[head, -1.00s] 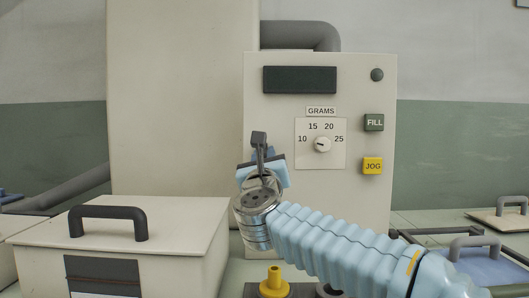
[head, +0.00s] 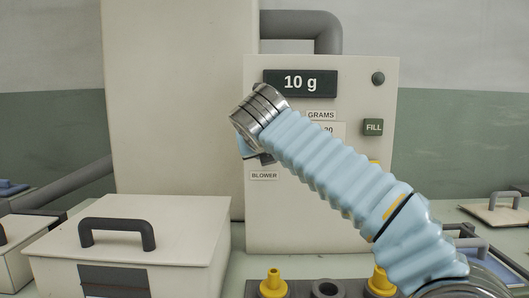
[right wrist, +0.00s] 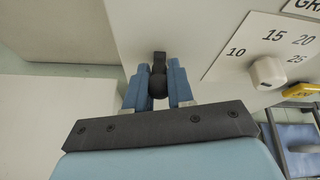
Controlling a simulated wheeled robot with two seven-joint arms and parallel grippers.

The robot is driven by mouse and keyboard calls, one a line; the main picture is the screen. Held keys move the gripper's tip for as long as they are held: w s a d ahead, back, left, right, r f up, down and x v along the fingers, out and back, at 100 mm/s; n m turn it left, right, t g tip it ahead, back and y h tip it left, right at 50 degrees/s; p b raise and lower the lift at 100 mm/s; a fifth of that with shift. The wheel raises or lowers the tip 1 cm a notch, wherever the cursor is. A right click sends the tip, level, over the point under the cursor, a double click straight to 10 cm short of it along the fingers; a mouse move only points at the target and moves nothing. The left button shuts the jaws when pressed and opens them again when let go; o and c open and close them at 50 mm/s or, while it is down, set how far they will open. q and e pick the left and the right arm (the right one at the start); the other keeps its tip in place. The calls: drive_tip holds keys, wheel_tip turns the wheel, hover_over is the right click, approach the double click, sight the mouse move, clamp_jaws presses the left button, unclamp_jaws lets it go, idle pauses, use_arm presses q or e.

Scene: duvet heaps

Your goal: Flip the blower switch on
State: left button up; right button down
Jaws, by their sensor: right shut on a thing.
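The blower switch is a dark lever with a rounded knob (right wrist: 158,84), on the left part of the pale control panel (head: 315,215). My right gripper (right wrist: 157,78) is shut on it, with a blue finger on each side of the lever in the right wrist view. In the head view the right gripper (head: 260,157) is mostly behind my wrist, just above the BLOWER label (head: 264,176), and the switch is hidden. The panel display (head: 300,82) reads "10 g". My left gripper is not in view.
The GRAMS dial (right wrist: 268,72) sits beside the switch; my arm covers most of it in the head view. A lidded box (head: 150,235) stands at front left. Yellow nozzles (head: 273,284) stand below the panel.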

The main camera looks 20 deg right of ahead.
drive_tip(key=shift+r+g, duration=0.15)
drive_tip(key=shift+g, duration=0.25)
drive_tip(key=c, duration=1)
unclamp_jaws()
drive_tip(key=v, duration=1.3)
drive_tip(key=shift+s+r, duration=0.15)
drive_tip(key=shift+s, duration=0.2)
